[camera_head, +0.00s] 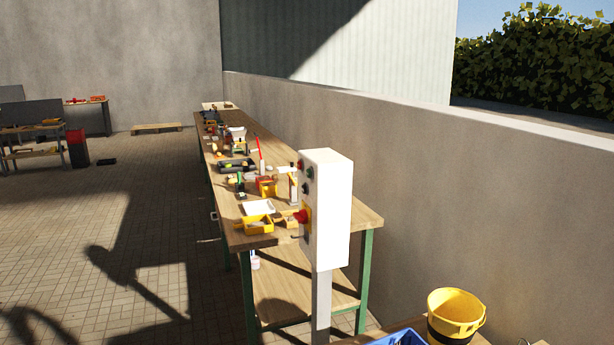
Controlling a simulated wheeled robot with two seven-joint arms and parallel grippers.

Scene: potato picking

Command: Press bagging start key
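A white control box (330,209) stands on a grey post (321,300) in front of the near end of a long workbench. Its left face carries several small buttons (306,175), some red and some dark green or dark. A larger red knob (301,216) on a yellow base sits lower on that face. The labels are too small to read, so I cannot tell which button is the bagging start key. Neither of my grippers shows in the head view.
The long wooden workbench (362,218) with green legs holds tools and yellow bins. A concrete wall (440,190) runs along the right. A yellow bucket (455,312) and part of a blue crate (398,338) are at the lower right.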

